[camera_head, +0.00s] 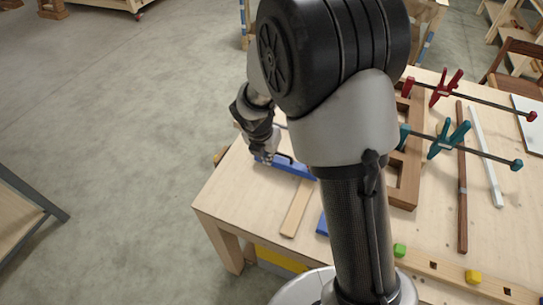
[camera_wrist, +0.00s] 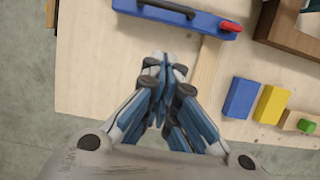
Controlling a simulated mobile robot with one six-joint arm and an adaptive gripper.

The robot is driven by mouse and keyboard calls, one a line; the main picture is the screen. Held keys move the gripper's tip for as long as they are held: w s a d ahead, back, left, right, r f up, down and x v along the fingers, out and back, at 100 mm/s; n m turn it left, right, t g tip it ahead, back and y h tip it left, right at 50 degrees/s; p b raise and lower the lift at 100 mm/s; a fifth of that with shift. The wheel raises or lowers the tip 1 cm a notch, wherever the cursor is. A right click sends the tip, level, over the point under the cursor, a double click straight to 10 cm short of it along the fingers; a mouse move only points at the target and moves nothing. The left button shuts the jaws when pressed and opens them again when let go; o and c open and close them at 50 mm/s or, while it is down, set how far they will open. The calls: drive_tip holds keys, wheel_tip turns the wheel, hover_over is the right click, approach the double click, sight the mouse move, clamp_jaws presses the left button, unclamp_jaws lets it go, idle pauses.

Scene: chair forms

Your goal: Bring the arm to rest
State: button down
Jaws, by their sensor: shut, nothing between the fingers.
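My gripper (camera_wrist: 160,62) is shut and empty in the wrist view, its blue and grey fingers together above the bare wooden workbench (camera_wrist: 85,60). A blue case with a dark handle (camera_wrist: 185,14) lies just beyond the fingertips and apart from them in that view. In the head view my gripper (camera_head: 265,158) is small, beside the blue case (camera_head: 298,170) at the bench's left end. My own arm fills the middle of the head view and hides part of the bench.
A wooden strip (camera_head: 296,208) lies by the case. Blue (camera_wrist: 239,98) and yellow (camera_wrist: 271,104) blocks sit to the right in the wrist view. A wooden frame (camera_head: 408,150), a red clamp (camera_head: 440,88) and a teal clamp (camera_head: 450,140) occupy the right. Open floor (camera_head: 110,110) is left.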

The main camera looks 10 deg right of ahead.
drive_tip(key=shift+s+a+r, duration=0.1)
drive_tip(key=shift+s+r, duration=0.05)
drive_tip(key=shift+r, duration=0.4)
drive_tip(key=s+d+r+m+b, duration=0.3)
drive_tip(key=s+d+r+m, duration=0.1)
drive_tip(key=s+r+m, duration=0.8)
drive_tip(key=s+a+r+m+t+y+b, duration=0.1)
drive_tip(key=s+m+t+y+b, duration=0.1)
drive_tip(key=s+m, duration=1.2)
drive_tip(key=m+b, duration=0.1)
drive_tip(key=m, duration=0.1)
drive_tip(key=shift+s+r+m+b, duration=0.35)
drive_tip(key=shift+m, duration=0.05)
